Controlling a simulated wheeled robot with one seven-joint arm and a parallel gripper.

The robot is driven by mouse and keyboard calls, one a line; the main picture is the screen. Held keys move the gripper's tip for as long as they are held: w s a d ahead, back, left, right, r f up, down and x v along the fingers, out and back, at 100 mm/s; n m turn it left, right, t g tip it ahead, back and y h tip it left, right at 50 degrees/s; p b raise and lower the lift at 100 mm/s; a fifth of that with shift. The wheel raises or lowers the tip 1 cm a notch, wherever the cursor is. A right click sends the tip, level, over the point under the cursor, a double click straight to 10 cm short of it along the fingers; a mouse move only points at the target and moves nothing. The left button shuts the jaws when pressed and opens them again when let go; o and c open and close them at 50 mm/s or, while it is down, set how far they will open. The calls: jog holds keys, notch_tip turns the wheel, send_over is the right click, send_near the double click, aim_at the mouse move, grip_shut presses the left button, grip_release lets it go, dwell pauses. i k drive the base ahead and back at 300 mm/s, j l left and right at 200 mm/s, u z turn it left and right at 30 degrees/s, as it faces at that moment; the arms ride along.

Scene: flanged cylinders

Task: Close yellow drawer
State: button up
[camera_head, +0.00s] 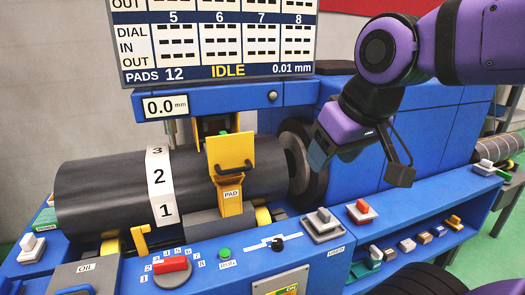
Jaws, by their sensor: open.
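A yellow drawer-like part (231,152) with a dark bar handle stands in front of the middle of a large dark cylinder. A yellow bracket labelled PAD (231,196) is directly below it. I cannot tell how far the drawer is pulled out. My gripper (358,167) is open, its two fingers spread wide, with nothing seen between them. It hangs to the right of the yellow drawer, clearly apart from it in the picture, in front of the blue machine housing and partly over the cylinder's flanged end.
The dark cylinder (100,190) with a numbered white strip lies across the blue machine. A display board (215,40) reading IDLE hangs above. The front panel carries a red selector (171,265), a green RUN button (225,253) and several switches. A lower right shelf (455,236) holds small blocks.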

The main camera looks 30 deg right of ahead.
aim_at(228, 154)
jog(key=l+u, duration=0.75)
jog(key=u, duration=0.15)
jog(key=k+j, duration=0.05)
